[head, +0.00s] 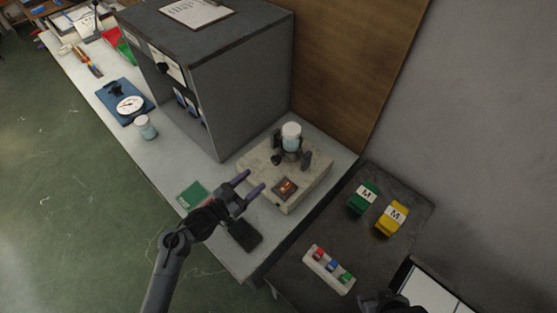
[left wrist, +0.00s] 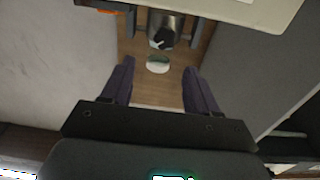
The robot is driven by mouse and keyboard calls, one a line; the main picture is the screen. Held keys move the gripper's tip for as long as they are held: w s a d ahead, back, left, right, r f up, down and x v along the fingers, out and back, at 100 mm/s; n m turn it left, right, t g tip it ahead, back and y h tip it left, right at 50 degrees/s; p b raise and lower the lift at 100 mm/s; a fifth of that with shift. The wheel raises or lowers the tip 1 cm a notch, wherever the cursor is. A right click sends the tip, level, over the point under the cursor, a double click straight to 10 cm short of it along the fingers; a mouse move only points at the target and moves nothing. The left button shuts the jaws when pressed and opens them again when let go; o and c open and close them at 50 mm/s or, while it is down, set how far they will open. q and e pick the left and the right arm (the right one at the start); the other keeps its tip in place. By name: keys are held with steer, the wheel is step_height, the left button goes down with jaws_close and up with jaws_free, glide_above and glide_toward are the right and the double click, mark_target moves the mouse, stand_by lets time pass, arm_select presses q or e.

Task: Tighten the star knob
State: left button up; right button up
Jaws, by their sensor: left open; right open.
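A beige instrument (head: 262,170) stands at the end of the bench, with a dark upright clamp (head: 280,150) holding a clear, white-capped jar (head: 291,131). A dark knob-like part (head: 306,159) sits at the clamp's right side; whether it is the star knob I cannot tell. My left gripper (head: 254,182) is open and empty, in front of the instrument's near left side. In the left wrist view its fingers (left wrist: 158,78) are apart, with the clamp's dark cylinder (left wrist: 164,28) and a white round cap (left wrist: 158,64) beyond them. My right gripper (head: 382,301) shows only partly at the bottom edge.
A grey cabinet (head: 240,95) stands behind on the bench. A green card (head: 192,196) and a black pad (head: 245,236) lie near the left gripper. A dark side table holds green (head: 363,197) and yellow (head: 391,218) blocks and a small rack (head: 328,270).

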mark_target(274, 162)
arm_select(q)
steer(key=shift+n, duration=0.3)
steer(key=x, duration=0.4)
steer(key=b+x, duration=0.1)
steer(key=x, duration=0.3)
steer(key=shift+w+f, duration=0.2)
steer(key=shift+w, duration=0.25)
steer(key=shift+w+d, duration=0.4)
steer(key=shift+w, duration=0.1)
arm_select(e)
steer(key=shift+s+a+f, duration=0.15)
steer(key=shift+a+f, duration=0.3)
steer(key=shift+f, duration=0.2)
arm_select(q)
steer(key=c, duration=1)
arm_select(e)
steer(key=shift+a, duration=0.15)
